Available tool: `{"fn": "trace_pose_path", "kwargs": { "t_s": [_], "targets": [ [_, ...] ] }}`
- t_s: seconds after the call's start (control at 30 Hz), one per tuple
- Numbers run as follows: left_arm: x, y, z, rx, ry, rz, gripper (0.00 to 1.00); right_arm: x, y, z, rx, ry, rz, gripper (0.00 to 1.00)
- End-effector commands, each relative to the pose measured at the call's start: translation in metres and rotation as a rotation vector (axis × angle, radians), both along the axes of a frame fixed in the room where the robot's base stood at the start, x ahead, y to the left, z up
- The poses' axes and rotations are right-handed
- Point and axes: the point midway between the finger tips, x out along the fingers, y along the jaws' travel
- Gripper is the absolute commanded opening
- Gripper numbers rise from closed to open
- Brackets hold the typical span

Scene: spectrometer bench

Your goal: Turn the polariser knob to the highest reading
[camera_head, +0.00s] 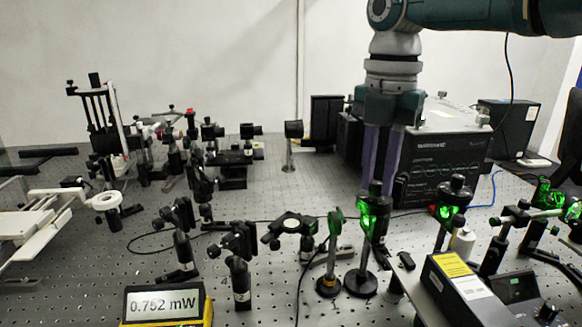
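A power meter (165,303) at the bottom left shows 0.752 mW. My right gripper (377,188) comes down from the top right, with two purple fingers pointing down. Its fingertips are at the dark top of a black post-mounted optic (375,213) lit green, which looks like the polariser mount. The fingers overlap this top in the picture. I cannot tell whether they touch or grip a knob there, or stand behind it. My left gripper is not in view.
A thinner green-lit post mount (331,250) stands just left. Another green-lit mount (450,208) stands to the right, near a black box with a yellow label (466,290). A large black instrument (440,165) stands behind. Several black optic mounts (238,262) crowd the left and middle.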

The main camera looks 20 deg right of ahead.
Motion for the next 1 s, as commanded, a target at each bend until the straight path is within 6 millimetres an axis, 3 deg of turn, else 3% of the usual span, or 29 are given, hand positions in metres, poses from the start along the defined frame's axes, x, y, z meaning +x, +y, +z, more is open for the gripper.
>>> {"fn": "trace_pose_path", "kwargs": {
  "t_s": [0.17,0.67,1.0],
  "targets": [
    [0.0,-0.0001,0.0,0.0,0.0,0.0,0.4,0.0,0.0,0.0002,0.0,0.0,0.0,0.0],
    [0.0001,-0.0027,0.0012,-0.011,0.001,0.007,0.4,-0.0001,-0.0001,0.0006,-0.001,0.001,-0.017,0.0],
    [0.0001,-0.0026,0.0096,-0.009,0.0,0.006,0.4,-0.0002,0.0008,0.0015,0.004,0.002,-0.194,0.0]
  ]
}}
